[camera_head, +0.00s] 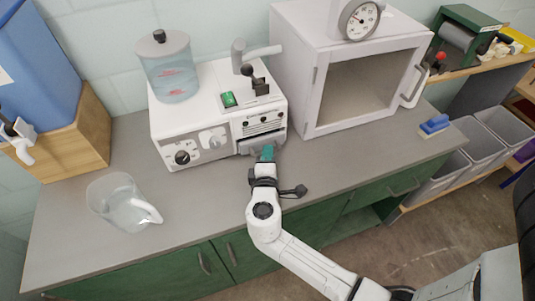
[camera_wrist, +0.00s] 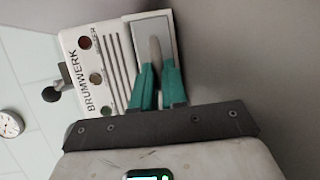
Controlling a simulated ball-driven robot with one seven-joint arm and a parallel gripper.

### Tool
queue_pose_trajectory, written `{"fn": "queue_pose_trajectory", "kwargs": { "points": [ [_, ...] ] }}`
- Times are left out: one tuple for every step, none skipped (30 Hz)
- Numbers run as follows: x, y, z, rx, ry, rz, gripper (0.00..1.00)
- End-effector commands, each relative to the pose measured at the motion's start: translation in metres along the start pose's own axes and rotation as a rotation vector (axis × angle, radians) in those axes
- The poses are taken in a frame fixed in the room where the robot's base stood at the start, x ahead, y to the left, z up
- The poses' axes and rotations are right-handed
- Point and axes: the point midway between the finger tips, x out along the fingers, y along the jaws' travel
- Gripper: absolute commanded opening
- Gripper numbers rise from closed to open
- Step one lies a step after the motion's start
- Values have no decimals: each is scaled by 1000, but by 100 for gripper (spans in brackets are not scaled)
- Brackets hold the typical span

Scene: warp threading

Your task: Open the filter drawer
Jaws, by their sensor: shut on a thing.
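The filter drawer is a grey panel low on the right of the front of the white machine (camera_head: 210,150). In the head view the drawer (camera_head: 246,146) shows beside my gripper (camera_head: 267,153). In the wrist view the drawer (camera_wrist: 165,24) is a pale grey rectangle with a narrow upright handle (camera_wrist: 154,48). My gripper's green fingers (camera_wrist: 157,78) stand on both sides of this handle and are shut on it. The fingers hide the handle's lower part. I cannot tell whether the drawer stands out from the machine.
A glass jug (camera_head: 112,203) stands on the grey counter (camera_head: 195,215) to the left. A white oven-like box (camera_head: 345,75) stands close on the machine's right. A blue brush-like thing (camera_head: 434,126) lies at the right end. The counter in front of the machine is otherwise clear.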

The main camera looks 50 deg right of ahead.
Motion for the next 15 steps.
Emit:
{"fn": "queue_pose_trajectory", "kwargs": {
  "points": [
    [-5, -4, 3, -3, 0, -3, 0],
    [-9, -4, 4, -4, 1, -3, 0],
    [-15, -6, 7, -5, 1, -3, 0],
    [-20, -7, 9, -5, 0, -3, 0],
    [-26, -9, 12, -6, 1, -3, 0],
    [-34, -11, 15, -5, 1, -3, 0],
    [-41, -12, 18, -5, 1, -3, 0],
    [-48, -14, 20, -5, 1, -4, 0],
    [-57, -16, 24, -5, 1, -4, 0],
    [-64, -17, 27, -6, 1, -4, 0],
    [-71, -19, 30, -5, 1, -4, 0],
    [-80, -20, 34, -5, 1, -4, 0],
    [-86, -22, 36, -5, 0, -4, 0],
    [-92, -23, 39, -5, 1, -4, 0],
    [-100, -25, 42, -5, 0, -4, 0]
  ]
}}
